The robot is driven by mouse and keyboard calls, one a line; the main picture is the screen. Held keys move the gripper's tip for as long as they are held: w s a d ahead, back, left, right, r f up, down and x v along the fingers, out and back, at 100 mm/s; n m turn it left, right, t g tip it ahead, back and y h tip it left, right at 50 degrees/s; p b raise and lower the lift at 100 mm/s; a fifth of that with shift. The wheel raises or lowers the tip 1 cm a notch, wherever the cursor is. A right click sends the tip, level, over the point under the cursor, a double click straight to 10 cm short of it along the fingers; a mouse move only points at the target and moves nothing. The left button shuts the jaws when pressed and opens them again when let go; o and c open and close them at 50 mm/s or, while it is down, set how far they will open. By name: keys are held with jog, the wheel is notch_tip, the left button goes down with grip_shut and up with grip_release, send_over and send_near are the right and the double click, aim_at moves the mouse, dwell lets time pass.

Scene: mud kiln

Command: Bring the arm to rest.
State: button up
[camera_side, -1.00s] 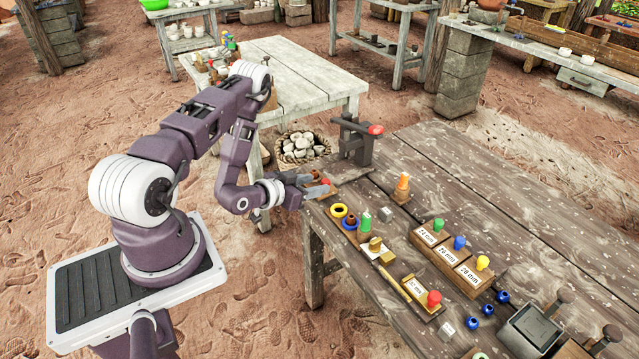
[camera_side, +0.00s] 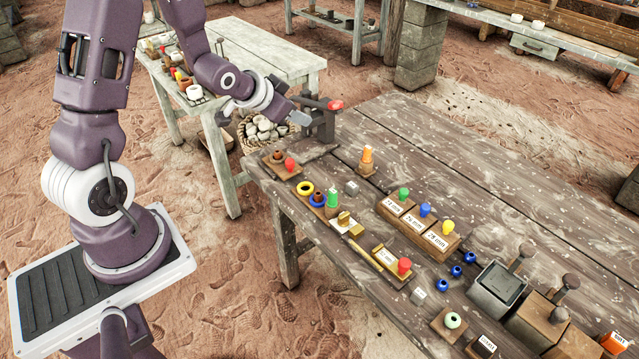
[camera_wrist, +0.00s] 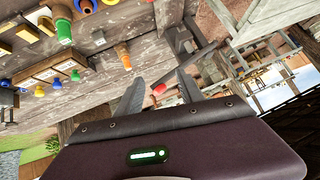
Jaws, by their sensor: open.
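My gripper (camera_side: 297,112) is raised above the left end of the dark wooden workbench (camera_side: 470,130), in front of the dark stand with a red-tipped handle (camera_side: 322,125). In the wrist view my gripper (camera_wrist: 160,88) has its two grey fingers spread apart with nothing between them. The red tip (camera_wrist: 159,88) shows beyond the fingers, in the background. A small wooden block with a red knob and a brown ring (camera_side: 281,163) sits on the bench corner below my gripper, clear of it.
A row of labelled blocks with green, blue and yellow knobs (camera_side: 420,226) stands on the bench. An orange cone-like piece (camera_side: 367,160) is nearby. A basket of pale stones (camera_side: 262,132) and a paler table (camera_side: 265,55) are behind.

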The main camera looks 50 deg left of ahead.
jog(key=s+d+r+g, duration=0.2)
jog(key=s+d+r, duration=0.85)
jog(key=r, duration=0.25)
jog(key=s+d+r+h, duration=0.1)
jog(key=s+d, duration=0.2)
jog(key=s, duration=0.4)
jog(key=s+d+r+g+h, duration=0.1)
jog(key=s+d, duration=0.2)
jog(key=s, duration=0.5)
jog(key=shift+d+r+g+h, duration=0.15)
jog(key=shift+d+g+h, duration=0.15)
jog(key=shift+w, duration=0.1)
